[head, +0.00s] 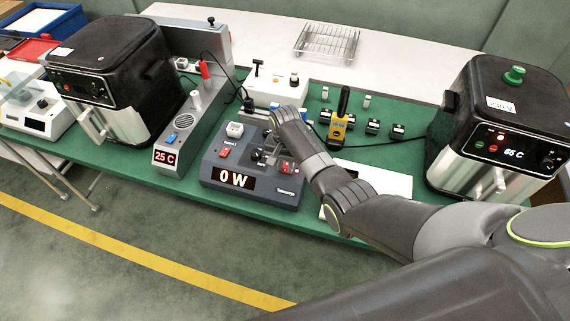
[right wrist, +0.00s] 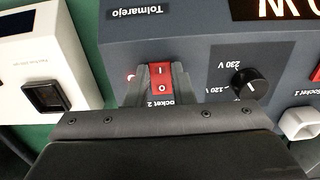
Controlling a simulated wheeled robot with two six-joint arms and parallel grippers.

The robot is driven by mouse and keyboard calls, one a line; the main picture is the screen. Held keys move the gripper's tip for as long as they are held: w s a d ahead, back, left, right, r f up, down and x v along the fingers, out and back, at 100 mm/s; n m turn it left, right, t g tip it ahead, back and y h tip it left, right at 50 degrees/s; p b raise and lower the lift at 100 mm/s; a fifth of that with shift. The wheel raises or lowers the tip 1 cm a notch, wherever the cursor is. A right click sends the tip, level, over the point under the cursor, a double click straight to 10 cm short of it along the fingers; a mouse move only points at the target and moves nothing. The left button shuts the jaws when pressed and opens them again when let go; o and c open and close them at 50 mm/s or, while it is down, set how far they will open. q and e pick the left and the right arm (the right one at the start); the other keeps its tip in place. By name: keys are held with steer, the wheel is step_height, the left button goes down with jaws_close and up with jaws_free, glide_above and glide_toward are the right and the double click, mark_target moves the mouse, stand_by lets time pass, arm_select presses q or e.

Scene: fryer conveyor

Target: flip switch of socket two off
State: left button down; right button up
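The grey power meter box (head: 253,172) stands near the front edge of the green table and its display reads 0 W. In the right wrist view, the red rocker switch (right wrist: 160,80), marked I and O, sits beside a partly hidden "Socket 2" label. My right gripper (head: 266,157) is over the right part of the box. Its fingers (right wrist: 159,84) stand apart, one on each side of the red switch; I cannot tell whether they touch it. The socket two outlet is hidden in the head view. My left gripper is out of view.
A black dial (right wrist: 249,83) marked 230 V and 120 V is beside socket two's switch. Fryers stand left (head: 107,65) and right (head: 505,120). A yellow-black device (head: 339,125) stands behind the arm.

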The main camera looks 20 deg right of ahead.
jaws_close()
steer(key=shift+w+d+f+g+y+b, duration=0.15)
steer(key=shift+w+g+y+b, duration=0.25)
steer(key=shift+g+b, duration=0.45)
steer(key=shift+g+y+b, duration=0.35)
steer(key=shift+y+b, duration=0.05)
steer(key=shift+b, duration=0.15)
steer(key=shift+r, duration=0.2)
steer(key=o, duration=0.7)
jaws_free()
steer(key=shift+o, duration=0.2)
